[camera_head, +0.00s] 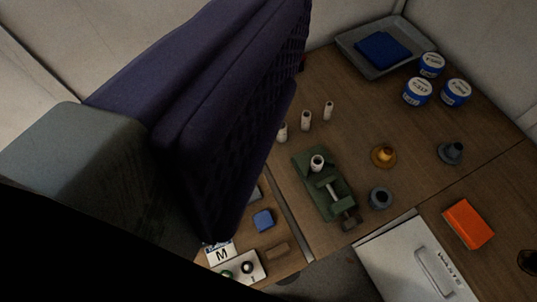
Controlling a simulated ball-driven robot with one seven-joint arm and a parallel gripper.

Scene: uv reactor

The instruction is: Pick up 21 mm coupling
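Three white, upright, open-topped cylinders of differing sizes stand in a slanted row on the wooden table: a left one (282,132), a middle one (306,120) and a right one (328,109). A similar white cylinder (317,162) stands at the green vise (328,192). No size marking is legible, so I cannot tell which is the 21 mm coupling. My gripper (240,125) shows as a large dark purple part with a ribbed face, filling the left and centre. It partly hides the table left of the row. Its fingertip gap and any grasp are not visible.
A brass flanged part (383,156), a grey flanged part (451,153) and a grey ring (380,198) stand right of the vise. Blue-white tubs (417,92) and a grey tray (355,43) are behind.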

